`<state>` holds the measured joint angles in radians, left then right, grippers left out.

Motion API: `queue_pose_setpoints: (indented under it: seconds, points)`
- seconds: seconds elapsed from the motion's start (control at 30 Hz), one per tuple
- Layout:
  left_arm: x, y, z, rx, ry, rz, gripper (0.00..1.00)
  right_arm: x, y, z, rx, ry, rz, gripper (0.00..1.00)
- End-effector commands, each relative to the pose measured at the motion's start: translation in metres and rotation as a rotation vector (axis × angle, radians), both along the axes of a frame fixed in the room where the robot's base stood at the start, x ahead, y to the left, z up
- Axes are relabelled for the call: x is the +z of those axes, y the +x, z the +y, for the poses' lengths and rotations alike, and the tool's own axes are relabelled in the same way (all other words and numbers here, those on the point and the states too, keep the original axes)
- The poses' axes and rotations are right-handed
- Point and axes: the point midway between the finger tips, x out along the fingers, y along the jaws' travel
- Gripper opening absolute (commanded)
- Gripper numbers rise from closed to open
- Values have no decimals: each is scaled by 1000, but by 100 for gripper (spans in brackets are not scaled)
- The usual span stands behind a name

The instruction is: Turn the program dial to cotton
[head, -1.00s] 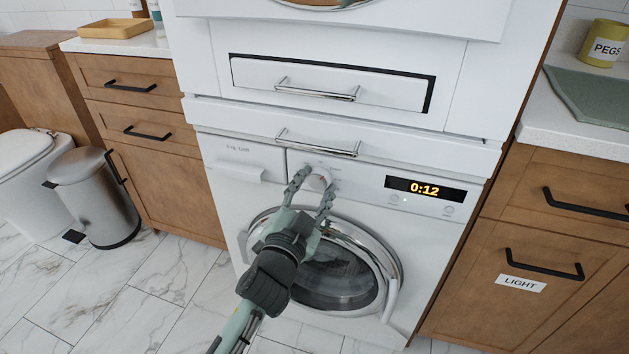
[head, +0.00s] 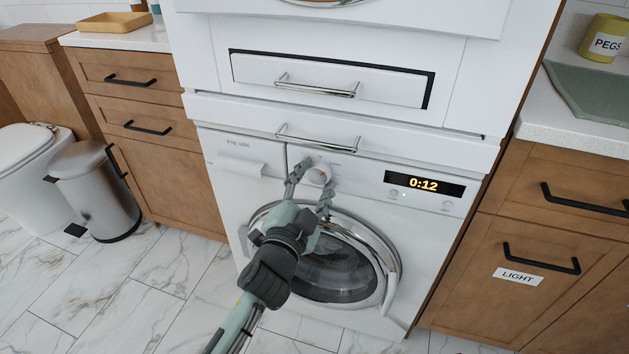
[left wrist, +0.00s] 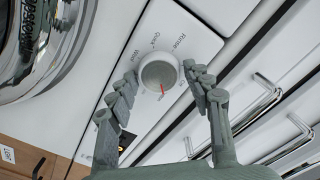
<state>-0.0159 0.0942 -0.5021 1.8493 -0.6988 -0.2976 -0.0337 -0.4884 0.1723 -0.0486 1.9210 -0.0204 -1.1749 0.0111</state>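The program dial (head: 319,176) is a round white knob on the washing machine's front panel (head: 352,178). In the left wrist view the dial (left wrist: 158,74) has a red pointer mark at its lower edge in the picture. Labels around it include Rinse, Quick and Wool; others are small or partly covered, and I cannot make out cotton. My left gripper (head: 316,177) is open, with one finger on each side of the dial. In the left wrist view a small gap shows between the dial and each finger of the gripper (left wrist: 163,75). My right gripper is not in view.
A lit display (head: 424,185) reads 0:12, right of the dial. The round door (head: 345,262) is below. Chrome drawer handles (head: 316,143) stick out above the dial. Wooden cabinets (head: 160,185) flank the machine; a metal bin (head: 95,195) stands at left.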

Motion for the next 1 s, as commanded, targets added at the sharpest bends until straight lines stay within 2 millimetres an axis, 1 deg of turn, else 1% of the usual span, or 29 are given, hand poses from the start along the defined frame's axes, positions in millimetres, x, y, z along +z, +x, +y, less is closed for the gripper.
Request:
queue_pose_setpoints:
  seconds: [0.03,0.07,0.1,0.37,0.47,0.57,0.8,0.9,1.0]
  points:
    - [0,0,0,0,0,0,60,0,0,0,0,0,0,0]
    - [0,0,0,1,-1,1,64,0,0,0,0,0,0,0]
    - [0,0,0,0,-1,2,64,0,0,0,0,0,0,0]
    - [-1,-1,0,1,0,2,64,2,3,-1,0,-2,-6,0]
    - [-2,-7,2,1,0,4,64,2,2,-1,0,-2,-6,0]
    - [-3,-21,7,1,0,5,64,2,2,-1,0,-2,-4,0]
    - [-3,-71,23,1,0,6,64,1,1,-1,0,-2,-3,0]
    - [-2,-89,29,1,-1,6,64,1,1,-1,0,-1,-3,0]
    - [-2,-102,33,1,-1,5,64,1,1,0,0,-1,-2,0]
